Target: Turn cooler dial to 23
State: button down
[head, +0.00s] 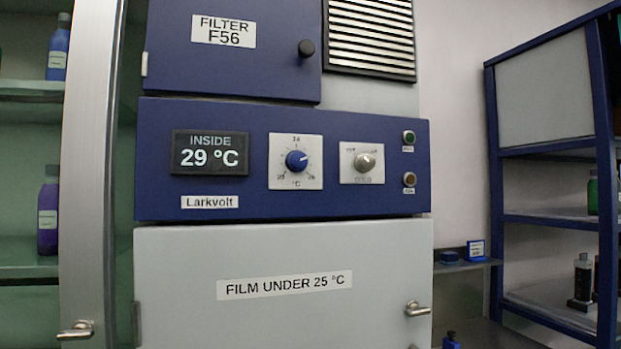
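The cooler's blue control panel (285,203) faces me in the head view. The blue dial (296,160) sits on a white scale plate (275,146) marked in °C. The top mark looks like 24 and the lower marks are too small to read surely. The dial's white pointer line seems to point right, slightly upward. The display (209,153) left of it reads INSIDE 29 °C. A silver knob (364,162) on another plate is right of the dial; its labels are blurred. My gripper is not in view.
A FILTER F56 door (228,68) with a black knob (306,48) is above the panel. Below is a door labelled FILM UNDER 25 °C (284,286) with a handle (417,309). A metal-edged door (88,180) stands left, and blue-framed shelves (549,152) stand right.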

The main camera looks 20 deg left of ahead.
aim_at(296, 161)
jog(key=u, duration=0.7)
jog(key=k, duration=0.3)
jog(key=u, duration=0.75)
jog(key=i, duration=0.35)
jog(key=z, duration=0.8)
jog(key=k, duration=1.3)
jog(key=z, duration=0.2)
jog(key=i, duration=0.75)
jog(key=z, duration=0.3)
